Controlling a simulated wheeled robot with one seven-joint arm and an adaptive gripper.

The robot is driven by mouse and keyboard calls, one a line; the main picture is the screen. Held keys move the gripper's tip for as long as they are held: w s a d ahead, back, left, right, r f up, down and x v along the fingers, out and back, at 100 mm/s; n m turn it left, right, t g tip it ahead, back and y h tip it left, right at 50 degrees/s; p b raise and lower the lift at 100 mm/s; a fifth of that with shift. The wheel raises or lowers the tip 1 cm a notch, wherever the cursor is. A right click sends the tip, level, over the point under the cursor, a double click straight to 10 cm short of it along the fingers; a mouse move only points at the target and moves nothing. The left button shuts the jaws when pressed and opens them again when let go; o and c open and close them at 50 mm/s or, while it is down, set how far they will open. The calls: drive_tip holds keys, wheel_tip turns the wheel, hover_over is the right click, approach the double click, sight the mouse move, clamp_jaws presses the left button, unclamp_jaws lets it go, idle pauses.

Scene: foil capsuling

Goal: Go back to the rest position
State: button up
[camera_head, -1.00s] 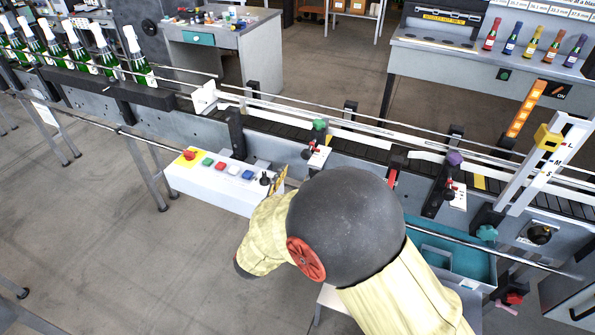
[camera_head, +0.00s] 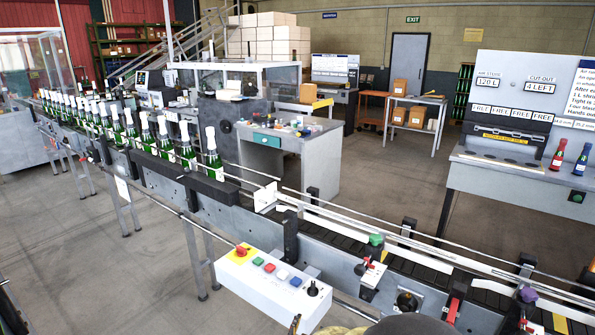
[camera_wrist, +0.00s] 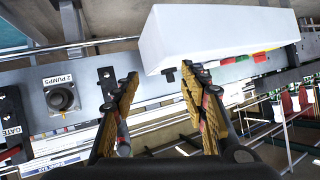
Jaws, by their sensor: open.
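My gripper (camera_wrist: 160,92) shows in the wrist view with its two fingers apart and nothing between them. The white control box (camera_wrist: 215,32) is beyond the right fingertip in that view; I cannot tell the gap between them. In the head view the gripper is hidden, apart from a small bit at the lower edge beside the control box (camera_head: 272,285). That box carries a red knob on yellow and several coloured buttons. Only the top of my arm shows at the bottom edge of the head view.
The conveyor (camera_head: 340,232) runs across the view, with green bottles (camera_head: 165,140) lined up at the left. A black knob plate marked "2 PUMPS" (camera_wrist: 61,96) is at left in the wrist view. A workbench (camera_head: 285,145) stands behind. Open floor (camera_head: 110,270) lies at the front left.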

drive_tip(key=s+a+n+g+y, duration=0.3)
drive_tip(key=s+a+g+y, duration=0.15)
drive_tip(key=s+a, duration=0.25)
drive_tip(key=s+d+r+n+g+y, duration=0.1)
drive_tip(key=s+d+r+n+g, duration=0.2)
drive_tip(key=s, duration=0.6)
drive_tip(key=s+d+r+h, duration=0.1)
drive_tip(key=s+d+r, duration=0.6)
drive_tip(key=d+r, duration=0.2)
drive_tip(key=s+d+r+m+h, duration=0.1)
drive_tip(key=s+d+r+h, duration=0.1)
drive_tip(key=s+d+r, duration=0.4)
drive_tip(key=d+r, duration=0.3)
drive_tip(key=d, duration=0.1)
drive_tip(key=shift+s+d+r+t, duration=0.3)
drive_tip(key=shift+s+r+t, duration=0.05)
drive_tip(key=shift+s+r, duration=0.05)
drive_tip(key=shift+o, duration=0.4)
